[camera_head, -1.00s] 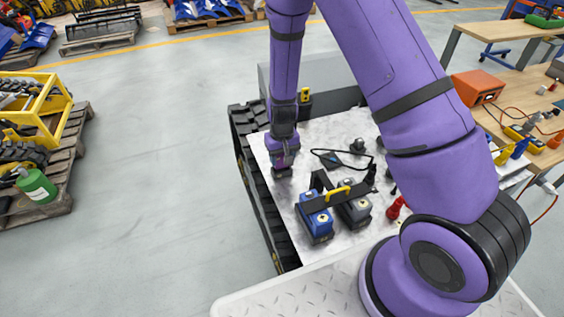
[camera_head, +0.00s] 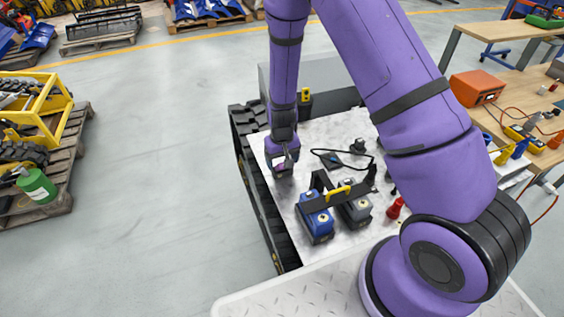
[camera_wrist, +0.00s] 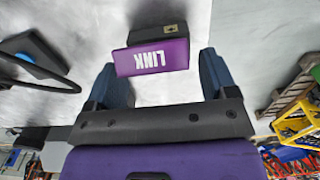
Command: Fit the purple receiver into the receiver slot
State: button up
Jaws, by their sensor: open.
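The purple receiver (camera_wrist: 152,58), a block marked "LINK" in white, lies between my gripper's (camera_wrist: 160,66) two fingers in the wrist view. A dark part (camera_wrist: 150,36) with a small pale mark adjoins its far side; I cannot tell whether this is its body or the receiver slot. The fingers stand apart, with visible gaps on both sides of the receiver. In the head view my gripper (camera_head: 283,160) is low over the far left of the carrier's pale deck (camera_head: 305,143), with the purple receiver (camera_head: 281,168) at its tip. The slot cannot be clearly made out.
On the deck, blue and grey battery-like blocks (camera_head: 318,222) stand by a black bracket with a yellow handle (camera_head: 338,190). A black cable (camera_head: 325,154) and a red plug (camera_head: 395,208) lie nearby. The carrier's black track (camera_head: 258,195) runs along the left.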

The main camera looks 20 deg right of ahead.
notch_tip(320, 180, up, 10)
jog(key=shift+o, duration=0.5)
jog(key=shift+d+r, duration=0.1)
jog(key=shift+r, duration=0.15)
jog(key=shift+s+d+f, duration=0.3)
jog(key=shift+s+f, duration=0.05)
jog(key=shift+s, duration=0.3)
jog(key=shift+s+f, duration=0.35)
jog(key=shift+s, duration=0.3)
notch_tip(320, 180, down, 5)
jog(key=shift+f, duration=0.15)
jog(key=shift+a+f, duration=0.2)
jog(key=shift+f, duration=1.15)
jog(key=shift+a+f, duration=0.2)
jog(key=shift+f, duration=1.15)
jog(key=shift+c, duration=0.5)
